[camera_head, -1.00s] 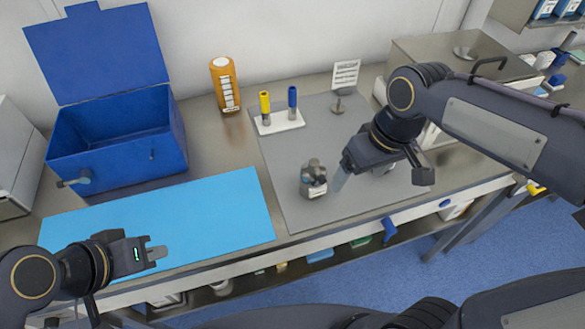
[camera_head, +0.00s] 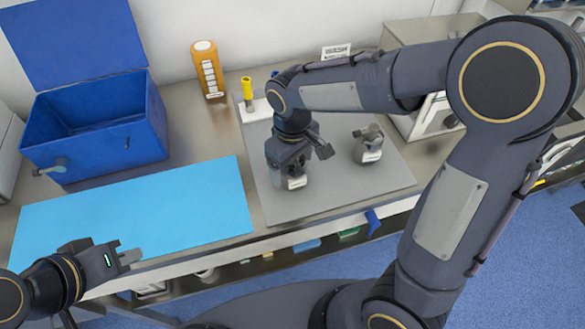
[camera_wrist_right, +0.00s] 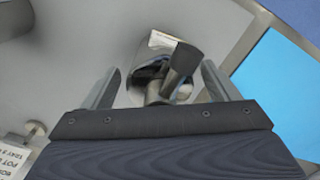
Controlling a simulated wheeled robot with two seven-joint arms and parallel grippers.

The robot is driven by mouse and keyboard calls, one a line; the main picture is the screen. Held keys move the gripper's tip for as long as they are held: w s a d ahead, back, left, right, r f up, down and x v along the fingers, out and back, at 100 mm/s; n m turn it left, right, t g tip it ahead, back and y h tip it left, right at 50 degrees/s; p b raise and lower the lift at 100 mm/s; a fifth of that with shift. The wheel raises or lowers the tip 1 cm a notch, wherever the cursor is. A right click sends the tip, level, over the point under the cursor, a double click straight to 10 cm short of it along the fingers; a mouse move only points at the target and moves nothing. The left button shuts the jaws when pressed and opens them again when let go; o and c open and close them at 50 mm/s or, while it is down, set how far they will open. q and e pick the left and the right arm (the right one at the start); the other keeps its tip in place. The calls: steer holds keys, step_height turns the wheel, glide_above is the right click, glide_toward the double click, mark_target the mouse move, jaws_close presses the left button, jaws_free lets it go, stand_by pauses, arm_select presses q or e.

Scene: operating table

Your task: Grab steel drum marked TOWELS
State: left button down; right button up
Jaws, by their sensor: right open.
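Two small steel drums with fittings on top stand on the grey mat. The left drum (camera_head: 297,183) is mostly hidden beneath my right gripper (camera_head: 291,172) in the head view; only its lower part and pale label show. In the right wrist view this drum (camera_wrist_right: 150,62) lies between the two spread fingers of my right gripper (camera_wrist_right: 161,82), with a dark fitting towards the camera. No grip on it shows. The right drum (camera_head: 369,146) stands clear beside my right arm. Neither label is readable. My left gripper (camera_head: 122,257) is near the blue sheet's front edge; its finger gap is unclear.
A blue open box (camera_head: 95,130) and an orange bottle (camera_head: 208,70) stand at the back left. A light-blue sheet (camera_head: 135,212) lies in front.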

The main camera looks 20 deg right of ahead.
steer(key=shift+f, duration=0.15)
steer(key=c, duration=1.2)
